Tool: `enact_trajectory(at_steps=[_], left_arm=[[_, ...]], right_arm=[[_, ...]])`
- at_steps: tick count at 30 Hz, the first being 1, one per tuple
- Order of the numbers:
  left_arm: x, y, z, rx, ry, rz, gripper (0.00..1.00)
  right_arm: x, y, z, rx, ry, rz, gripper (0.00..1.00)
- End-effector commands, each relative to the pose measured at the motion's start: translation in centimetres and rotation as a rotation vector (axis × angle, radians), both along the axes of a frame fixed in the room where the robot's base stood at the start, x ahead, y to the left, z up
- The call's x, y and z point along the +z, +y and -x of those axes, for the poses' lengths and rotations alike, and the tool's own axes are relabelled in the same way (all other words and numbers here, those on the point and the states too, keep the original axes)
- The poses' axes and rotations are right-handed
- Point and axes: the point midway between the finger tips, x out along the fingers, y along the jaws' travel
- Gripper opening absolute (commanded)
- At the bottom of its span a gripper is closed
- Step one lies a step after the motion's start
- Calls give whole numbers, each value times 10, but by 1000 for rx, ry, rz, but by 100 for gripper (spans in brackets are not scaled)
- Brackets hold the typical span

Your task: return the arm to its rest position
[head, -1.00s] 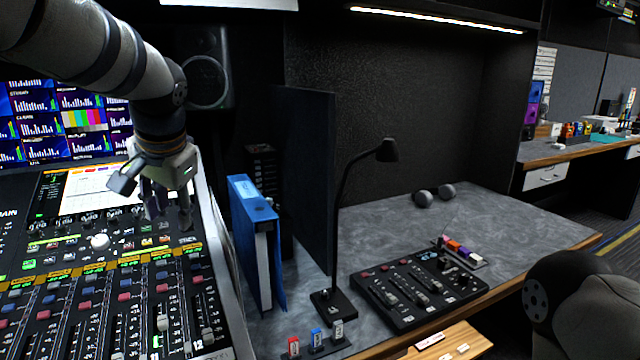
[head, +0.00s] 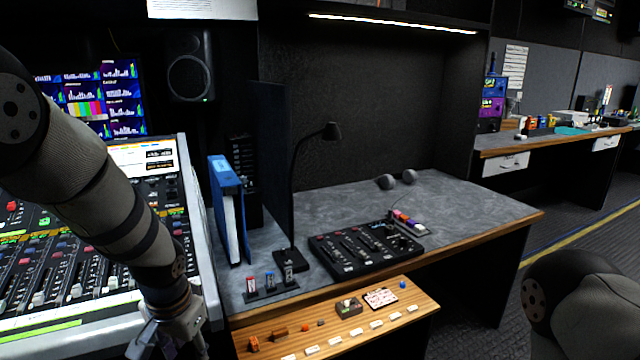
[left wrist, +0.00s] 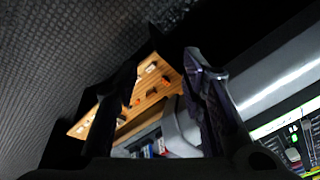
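My left arm comes in from the left in the head view and reaches down in front of the mixing console (head: 208,290). My left gripper (head: 170,345) is at the bottom edge of the head view, left of the wooden shelf, and its fingertips are partly cut off. In the left wrist view its two fingers (left wrist: 165,85) stand well apart with nothing between them that touches either. My right arm shows only as a rounded link at the lower right of the head view; its gripper is out of view.
The wooden shelf (head: 330,325) carries small parts. Carpeted floor (head: 590,250) is clear at right.

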Motion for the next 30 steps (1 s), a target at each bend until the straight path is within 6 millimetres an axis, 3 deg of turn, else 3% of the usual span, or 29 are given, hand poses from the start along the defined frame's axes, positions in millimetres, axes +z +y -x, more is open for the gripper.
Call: enact_trajectory(at_steps=[1,3,7,9,12,15,19,30], left_arm=[[-35,-3,30,20,44,27,37],[-79,-6,73,54,91,64,37],[-141,-11,170,142,177,113,37],[-161,-11,226,193,222,125,37],[-172,-10,296,263,275,124,37],[-170,-8,345,308,310,115,37],[-166,-6,371,335,325,105,37],[-166,-6,371,336,322,104,37]], right_arm=[[1,0,0,-1,0,1,0],[1,-1,1,-1,1,1,0],[1,-1,1,-2,1,1,0],[1,-1,1,-1,1,1,0],[1,-1,1,-1,1,1,0],[1,-1,1,-1,0,1,0],[1,-1,1,-2,0,1,0],[1,-1,1,-2,1,1,0]])
